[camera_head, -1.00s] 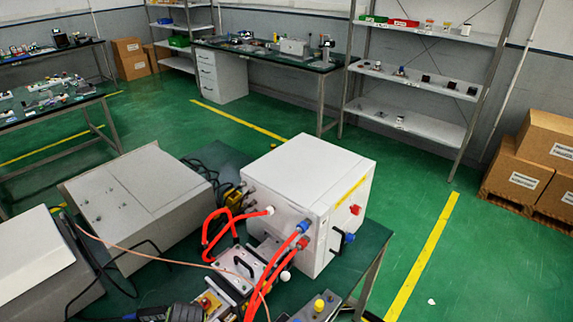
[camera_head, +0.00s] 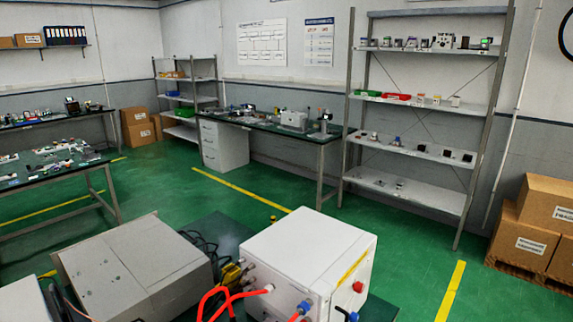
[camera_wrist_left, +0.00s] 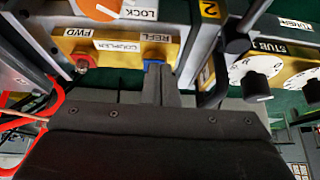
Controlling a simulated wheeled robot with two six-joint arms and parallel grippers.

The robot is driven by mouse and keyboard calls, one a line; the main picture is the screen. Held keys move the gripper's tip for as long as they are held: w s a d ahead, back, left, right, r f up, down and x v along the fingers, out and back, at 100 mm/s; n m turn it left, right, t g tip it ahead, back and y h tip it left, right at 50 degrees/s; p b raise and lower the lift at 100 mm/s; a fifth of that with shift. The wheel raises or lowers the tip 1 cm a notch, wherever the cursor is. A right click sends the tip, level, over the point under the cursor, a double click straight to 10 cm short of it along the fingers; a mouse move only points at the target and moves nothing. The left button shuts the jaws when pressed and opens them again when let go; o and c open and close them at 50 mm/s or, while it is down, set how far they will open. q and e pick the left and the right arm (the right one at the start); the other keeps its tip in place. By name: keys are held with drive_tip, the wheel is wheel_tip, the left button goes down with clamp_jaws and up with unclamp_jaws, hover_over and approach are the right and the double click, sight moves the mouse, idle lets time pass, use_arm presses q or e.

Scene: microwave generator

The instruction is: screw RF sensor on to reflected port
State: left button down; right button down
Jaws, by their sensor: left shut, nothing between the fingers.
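In the left wrist view, a yellow coupler block (camera_wrist_left: 117,68) carries the labels FWD, COUPLER and REFL. At the reflected port, under the REFL label, a small blue part (camera_wrist_left: 153,66) shows; I cannot tell whether it is the RF sensor or a cap. The forward port (camera_wrist_left: 82,62) has a red and metal fitting. My left gripper (camera_wrist_left: 161,84) is shut and empty, its fingertips right at the blue part and partly hiding it. I cannot tell whether they touch it. Neither gripper shows in the head view.
White tuner dials (camera_wrist_left: 263,65) and a dark bar (camera_wrist_left: 240,40) stand close to the right of my left gripper. Shelves (camera_head: 415,150) stand behind.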

use_arm(q)
drive_tip(key=shift+s+d+r, duration=0.1)
drive_tip(key=shift+s+d, duration=0.05)
drive_tip(key=shift+s, duration=0.05)
drive_tip(key=shift+r, duration=2.95)
